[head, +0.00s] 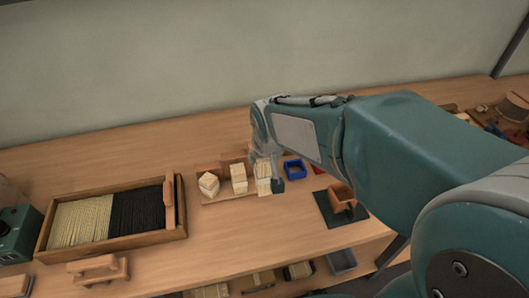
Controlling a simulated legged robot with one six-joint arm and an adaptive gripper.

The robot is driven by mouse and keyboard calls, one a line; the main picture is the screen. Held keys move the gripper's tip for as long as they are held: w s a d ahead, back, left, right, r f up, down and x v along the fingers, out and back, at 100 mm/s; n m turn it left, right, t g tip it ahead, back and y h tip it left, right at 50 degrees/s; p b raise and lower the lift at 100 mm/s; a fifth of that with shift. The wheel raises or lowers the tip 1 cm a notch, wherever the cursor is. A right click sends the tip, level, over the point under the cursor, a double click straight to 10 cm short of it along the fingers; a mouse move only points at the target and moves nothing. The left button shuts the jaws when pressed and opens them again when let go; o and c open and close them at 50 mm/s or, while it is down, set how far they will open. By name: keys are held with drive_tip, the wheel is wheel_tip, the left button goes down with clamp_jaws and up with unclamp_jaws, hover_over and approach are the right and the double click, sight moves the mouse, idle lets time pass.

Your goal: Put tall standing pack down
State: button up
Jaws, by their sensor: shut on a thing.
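Three pale bristle packs stand in a row near a low wooden stand: a left pack (208,185), a middle pack (239,179) and a right pack (263,186). My gripper (270,178) is at the right pack, with a dark fingertip showing at its right side. It is shut on this pack, which looks upright. My arm and wrist hide part of the grip. I cannot tell whether the pack's bottom touches the surface below.
A blue open bin (295,169) sits just right of my gripper. An orange-brown holder (341,197) stands on a dark mat (327,211) further right. A wooden tray (180,229) of pale and black bristles lies at left. The front middle of the table (235,235) is clear.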

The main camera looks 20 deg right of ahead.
drive_tip(key=w+d+f, duration=0.3)
drive_tip(key=w+f, duration=0.8)
drive_tip(key=shift+f, duration=0.4)
drive_tip(key=o, duration=1.4)
drive_tip(key=shift+f, duration=0.1)
drive_tip(key=shift+c, duration=0.2)
